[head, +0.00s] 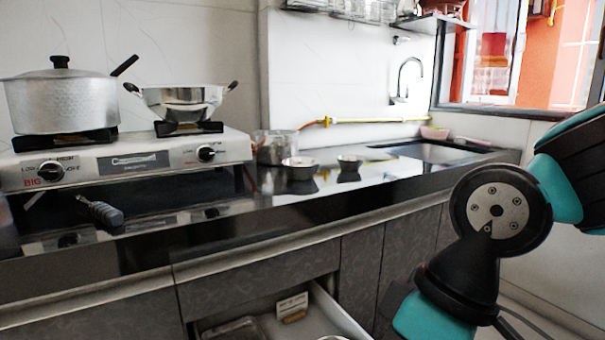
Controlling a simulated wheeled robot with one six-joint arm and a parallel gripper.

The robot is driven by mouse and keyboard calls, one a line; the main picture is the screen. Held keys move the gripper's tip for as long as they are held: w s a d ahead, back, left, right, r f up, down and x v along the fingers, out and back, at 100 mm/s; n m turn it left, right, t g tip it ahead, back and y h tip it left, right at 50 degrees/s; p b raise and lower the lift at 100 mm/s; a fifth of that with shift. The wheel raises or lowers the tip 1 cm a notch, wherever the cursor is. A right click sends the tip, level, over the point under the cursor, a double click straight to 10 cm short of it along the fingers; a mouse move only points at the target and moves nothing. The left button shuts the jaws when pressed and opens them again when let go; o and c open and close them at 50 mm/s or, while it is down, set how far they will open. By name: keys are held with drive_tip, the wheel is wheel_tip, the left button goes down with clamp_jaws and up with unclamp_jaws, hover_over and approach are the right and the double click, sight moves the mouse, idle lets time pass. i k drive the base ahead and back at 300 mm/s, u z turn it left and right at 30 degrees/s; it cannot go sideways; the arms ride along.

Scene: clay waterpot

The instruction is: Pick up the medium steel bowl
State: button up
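Two small steel bowls stand on the black counter (400,177) to the right of the stove. The nearer, larger bowl (300,169) is left of the smaller bowl (350,163). A taller steel container (275,150) stands just behind and left of them. Which of these is the medium bowl I cannot tell for sure; the nearer bowl lies between the other two in size. My arm shows at the right, well apart from the bowls. My gripper is out of view.
A stove (130,163) at left bears a lidded pot (62,98) and a two-handled steel pan (183,100). A drawer (340,312) stands open below the counter. A sink (430,152) with a tap (400,82) is behind. The counter right of the bowls is clear.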

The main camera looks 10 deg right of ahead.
sight(300, 168)
drive_tip(key=z, duration=0.55)
drive_tip(key=i, duration=0.95)
drive_tip(key=u, duration=0.15)
